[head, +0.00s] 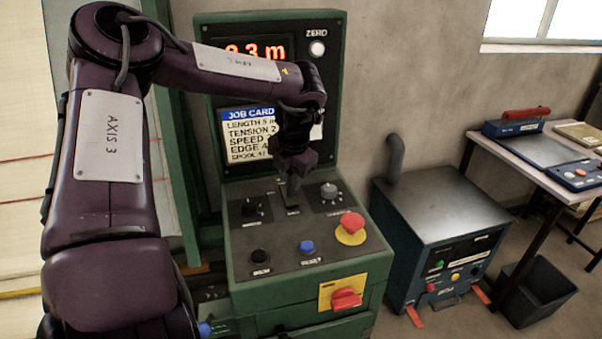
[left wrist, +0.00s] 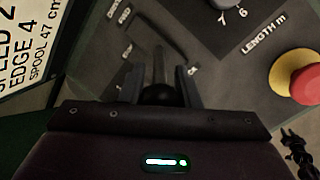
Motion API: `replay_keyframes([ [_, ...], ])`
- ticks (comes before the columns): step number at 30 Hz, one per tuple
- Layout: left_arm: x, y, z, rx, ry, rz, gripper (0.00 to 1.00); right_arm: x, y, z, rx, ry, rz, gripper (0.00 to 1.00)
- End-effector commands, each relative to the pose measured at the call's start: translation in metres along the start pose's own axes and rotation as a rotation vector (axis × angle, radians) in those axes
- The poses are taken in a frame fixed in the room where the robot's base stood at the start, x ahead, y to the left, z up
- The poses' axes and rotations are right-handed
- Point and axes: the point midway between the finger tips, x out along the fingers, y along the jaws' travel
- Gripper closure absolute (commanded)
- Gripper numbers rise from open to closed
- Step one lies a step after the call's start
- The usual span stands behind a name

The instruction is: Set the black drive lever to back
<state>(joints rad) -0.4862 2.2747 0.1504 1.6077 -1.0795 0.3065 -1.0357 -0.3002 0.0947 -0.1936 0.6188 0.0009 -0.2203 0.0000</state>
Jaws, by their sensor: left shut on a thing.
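The black drive lever (left wrist: 159,93) shows in the left wrist view as a dark round knob on a thin stem, between the two fingers. My left gripper (head: 292,192) is shut on the lever at the back middle of the green control console's sloping panel (head: 275,235). In the left wrist view the fingers (left wrist: 158,88) stand on both sides of the knob. In the head view the fingers hide most of the lever. My right gripper is not in view.
Around the lever are a dark knob (head: 251,208), a grey length knob (head: 328,190), a red mushroom button (head: 352,222), a blue button (head: 306,246) and a black button (head: 259,256). The job card (head: 248,135) stands behind. A blue machine (head: 440,235) stands to the right.

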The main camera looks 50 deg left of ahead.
Motion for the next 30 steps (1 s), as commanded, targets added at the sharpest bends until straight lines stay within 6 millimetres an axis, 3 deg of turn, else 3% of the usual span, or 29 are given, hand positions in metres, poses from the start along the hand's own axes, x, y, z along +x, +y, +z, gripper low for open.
replay_keyframes([
  [3, 0.000, -0.008, -0.002, 0.004, -0.032, 0.033, 1.00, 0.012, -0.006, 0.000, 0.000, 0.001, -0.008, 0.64],
  [10, -0.001, -0.018, -0.008, 0.002, -0.045, 0.051, 1.00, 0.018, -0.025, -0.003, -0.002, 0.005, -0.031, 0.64],
  [18, -0.001, -0.019, -0.010, 0.001, -0.040, 0.050, 1.00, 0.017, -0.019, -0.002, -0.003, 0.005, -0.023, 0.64],
  [19, -0.001, -0.019, -0.010, 0.001, -0.040, 0.050, 0.70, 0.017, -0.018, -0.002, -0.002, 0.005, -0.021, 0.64],
  [21, -0.001, -0.018, -0.010, 0.001, -0.040, 0.050, 0.60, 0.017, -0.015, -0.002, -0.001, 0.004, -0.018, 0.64],
  [24, -0.001, -0.018, -0.010, 0.001, -0.040, 0.050, 0.49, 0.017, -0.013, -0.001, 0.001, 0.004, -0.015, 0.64],
  [30, -0.001, -0.018, -0.010, 0.000, -0.040, 0.051, 0.49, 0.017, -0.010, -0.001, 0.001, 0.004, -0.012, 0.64],
])
